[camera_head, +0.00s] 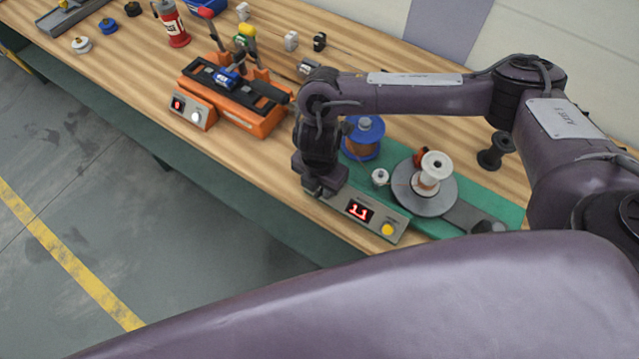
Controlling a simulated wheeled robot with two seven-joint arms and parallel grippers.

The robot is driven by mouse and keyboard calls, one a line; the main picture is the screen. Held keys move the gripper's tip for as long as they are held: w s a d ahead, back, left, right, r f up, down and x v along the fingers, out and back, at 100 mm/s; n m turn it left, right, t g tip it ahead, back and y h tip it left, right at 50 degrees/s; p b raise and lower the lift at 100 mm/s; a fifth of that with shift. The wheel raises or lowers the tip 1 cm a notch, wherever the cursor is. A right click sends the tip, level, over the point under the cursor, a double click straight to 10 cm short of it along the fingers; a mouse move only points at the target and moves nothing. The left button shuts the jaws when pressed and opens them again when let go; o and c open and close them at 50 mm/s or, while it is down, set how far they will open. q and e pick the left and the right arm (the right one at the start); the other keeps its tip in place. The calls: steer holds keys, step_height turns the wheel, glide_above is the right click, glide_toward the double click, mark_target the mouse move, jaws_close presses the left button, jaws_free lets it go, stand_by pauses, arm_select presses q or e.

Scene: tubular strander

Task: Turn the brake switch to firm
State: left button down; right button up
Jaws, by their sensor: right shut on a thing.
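The green-based winding machine (510,211) stands on the bench at right of centre. Its grey front panel (395,213) carries a red display (360,211) that reads like 1.1 and a yellow knob (388,229). My right gripper (318,190) reaches down to the left end of this panel and is shut there. The brake switch is hidden behind the gripper, so its setting cannot be seen. My left gripper is not in view.
A blue-flanged copper spool (365,138) and a white spool on a grey disc (431,174) stand close right of my right gripper. An orange machine (250,120) is to the left. A black spool (496,150) stands behind. The wooden bench front edge is near.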

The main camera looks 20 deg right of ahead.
steer(key=shift+s+d+m+t+y, duration=0.2)
steer(key=shift+m+t+y, duration=0.2)
steer(key=shift+m+t, duration=0.25)
steer(key=shift+s+f+m+t+y+b, duration=0.2)
steer(key=shift+m+t+y+b, duration=0.2)
steer(key=shift+m+t, duration=0.45)
steer(key=m+t+b, duration=0.1)
steer(key=m+b, duration=0.1)
steer(key=shift+s+f+t+y+b, duration=0.1)
steer(key=shift+f+t+y+b, duration=0.05)
steer(key=shift+t+y+b, duration=0.2)
steer(key=shift+m+t+b, duration=0.65)
steer(key=shift+m+b, duration=0.15)
steer(key=shift+b, duration=0.05)
steer(key=shift+r, duration=0.2)
steer(key=o, duration=0.7)
steer(key=shift+c, duration=0.2)
